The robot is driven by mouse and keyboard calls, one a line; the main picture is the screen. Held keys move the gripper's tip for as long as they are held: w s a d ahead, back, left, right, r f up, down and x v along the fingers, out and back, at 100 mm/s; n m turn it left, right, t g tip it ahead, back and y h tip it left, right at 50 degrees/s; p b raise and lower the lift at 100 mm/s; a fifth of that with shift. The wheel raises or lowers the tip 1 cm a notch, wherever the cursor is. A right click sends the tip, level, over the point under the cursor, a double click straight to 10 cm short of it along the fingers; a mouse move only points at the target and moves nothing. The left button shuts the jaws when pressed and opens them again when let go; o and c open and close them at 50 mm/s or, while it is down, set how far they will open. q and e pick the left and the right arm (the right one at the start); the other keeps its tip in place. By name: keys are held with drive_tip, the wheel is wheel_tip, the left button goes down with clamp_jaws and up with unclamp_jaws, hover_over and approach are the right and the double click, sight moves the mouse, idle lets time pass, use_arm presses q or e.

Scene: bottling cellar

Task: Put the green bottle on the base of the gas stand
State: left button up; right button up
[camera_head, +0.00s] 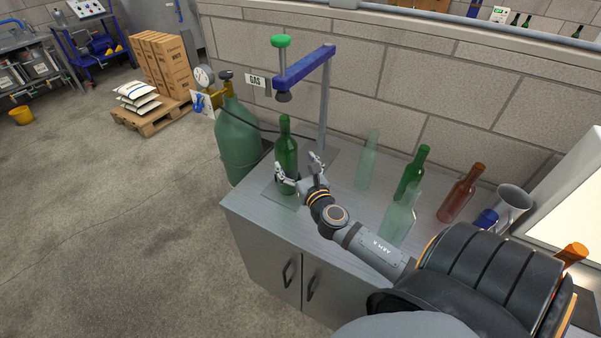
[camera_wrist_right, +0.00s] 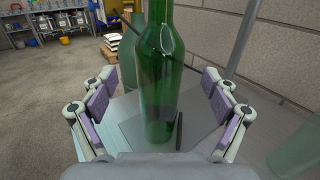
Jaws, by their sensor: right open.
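A green bottle (camera_head: 287,150) stands upright beneath the nozzle of the gas stand (camera_head: 306,68), a grey post with a blue arm and a green knob. Its foot appears to be on the stand's flat grey base (camera_head: 297,206); the base also shows in the right wrist view (camera_wrist_right: 202,125). My right gripper (camera_head: 299,168) is open, its fingers on either side of the bottle's lower body. In the right wrist view the bottle (camera_wrist_right: 158,85) stands between the spread pads, with gaps on both sides. My left gripper is out of view.
A green gas cylinder (camera_head: 238,142) stands at the counter's left end. A block wall (camera_head: 440,90) runs behind.

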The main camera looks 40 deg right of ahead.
drive_tip(key=v, duration=0.4)
drive_tip(key=shift+s+a+b, duration=0.1)
drive_tip(key=shift+s+b, duration=0.2)
